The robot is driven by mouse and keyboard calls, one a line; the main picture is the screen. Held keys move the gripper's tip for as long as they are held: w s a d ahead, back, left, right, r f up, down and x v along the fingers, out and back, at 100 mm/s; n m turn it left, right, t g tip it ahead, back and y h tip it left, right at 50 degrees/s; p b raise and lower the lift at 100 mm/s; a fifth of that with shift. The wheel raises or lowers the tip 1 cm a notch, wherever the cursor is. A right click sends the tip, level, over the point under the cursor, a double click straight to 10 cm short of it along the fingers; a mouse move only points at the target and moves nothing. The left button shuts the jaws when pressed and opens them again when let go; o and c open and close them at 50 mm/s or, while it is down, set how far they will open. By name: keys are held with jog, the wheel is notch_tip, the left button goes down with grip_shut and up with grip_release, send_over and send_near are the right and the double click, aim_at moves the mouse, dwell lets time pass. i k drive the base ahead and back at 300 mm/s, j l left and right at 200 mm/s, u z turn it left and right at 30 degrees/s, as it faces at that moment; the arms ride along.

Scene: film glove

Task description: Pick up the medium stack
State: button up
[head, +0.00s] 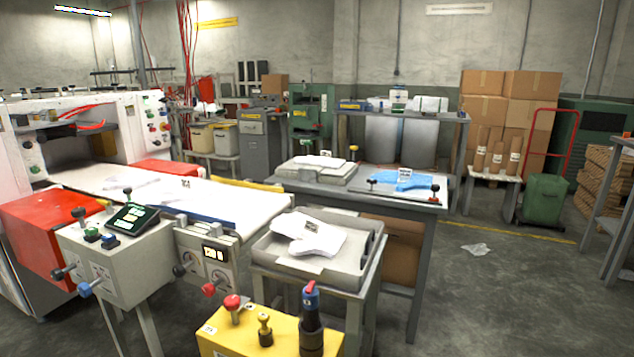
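Several flat glove-shaped film stacks show in the head view, and I cannot tell which one is the medium stack. A white stack (312,241) with a small label lies in the grey tray (290,268) on a stand in the near middle. Another white stack (318,161) lies on a grey platform on the table behind it. A blue stack (398,182) with a label lies on the right part of that table (440,197). Pale film pieces (140,185) lie on the conveyor bed at left. My gripper is not in view.
A control box (105,262) with knobs stands at left before the conveyor machine. A yellow box (270,340) with upright knobs is at the front. Cardboard boxes (510,95), a green bin (545,198) and a red cart are at right. The right floor is mostly clear, with a crumpled sheet (476,248).

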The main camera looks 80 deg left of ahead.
aim_at(186, 190)
jog(key=u, duration=3.2)
jog(key=i+j, duration=0.45)
jog(key=j+z, duration=0.05)
